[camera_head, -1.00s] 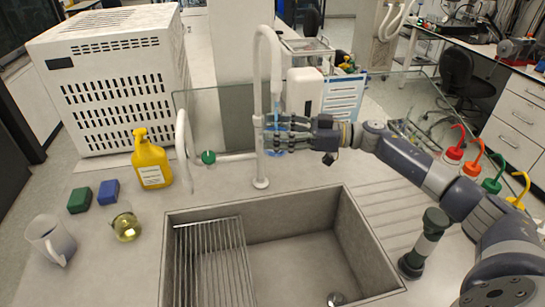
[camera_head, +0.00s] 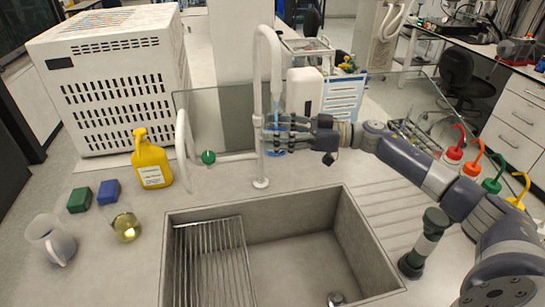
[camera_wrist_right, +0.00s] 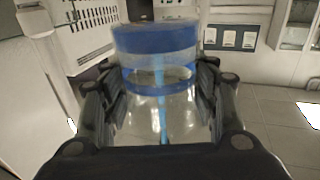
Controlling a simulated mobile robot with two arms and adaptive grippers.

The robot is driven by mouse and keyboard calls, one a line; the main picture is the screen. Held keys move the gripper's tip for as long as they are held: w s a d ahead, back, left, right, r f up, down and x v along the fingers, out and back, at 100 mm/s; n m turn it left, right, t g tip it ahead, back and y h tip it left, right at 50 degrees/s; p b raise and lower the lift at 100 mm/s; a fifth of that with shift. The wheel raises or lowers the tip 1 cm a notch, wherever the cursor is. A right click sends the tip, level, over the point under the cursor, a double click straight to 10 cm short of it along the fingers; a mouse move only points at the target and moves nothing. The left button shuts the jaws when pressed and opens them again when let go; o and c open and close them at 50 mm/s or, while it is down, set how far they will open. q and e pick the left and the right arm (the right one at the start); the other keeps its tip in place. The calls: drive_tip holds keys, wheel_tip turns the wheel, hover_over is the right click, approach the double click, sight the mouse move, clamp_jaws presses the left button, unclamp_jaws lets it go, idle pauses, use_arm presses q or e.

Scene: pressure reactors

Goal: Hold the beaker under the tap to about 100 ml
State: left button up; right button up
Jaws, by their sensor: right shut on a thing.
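My right gripper (camera_head: 288,133) is shut around a clear beaker (camera_head: 276,148), held upright under the white swan-neck tap (camera_head: 258,95). In the right wrist view, which looks upside down, the beaker (camera_wrist_right: 160,100) sits between the dark fingers of the gripper (camera_wrist_right: 160,95). A thin blue stream (camera_wrist_right: 163,120) runs inside it to blue water (camera_wrist_right: 155,42) collected at its bottom end. The stream (camera_head: 277,103) also shows below the spout in the head view. I cannot read a scale on the glass. My left gripper is not in view.
The sink (camera_head: 345,215) with a wire rack (camera_head: 215,265) lies in front of the tap. A yellow bottle (camera_head: 152,160), a flask of yellowish liquid (camera_head: 126,227), a jug (camera_head: 50,240) and green and blue blocks stand at left. Several wash bottles stand at right.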

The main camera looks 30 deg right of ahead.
drive_tip(key=shift+r, duration=0.1)
idle(0.4)
drive_tip(key=shift+s+a+p, duration=0.3)
drive_tip(key=shift+s+p, duration=0.05)
drive_tip(key=shift+p, duration=0.1)
drive_tip(key=s+a+p, duration=0.1)
drive_tip(key=s, duration=0.1)
drive_tip(key=s+a+p, duration=0.3)
drive_tip(key=s+p, duration=0.1)
drive_tip(key=s, duration=0.1)
drive_tip(key=shift+a, duration=0.2)
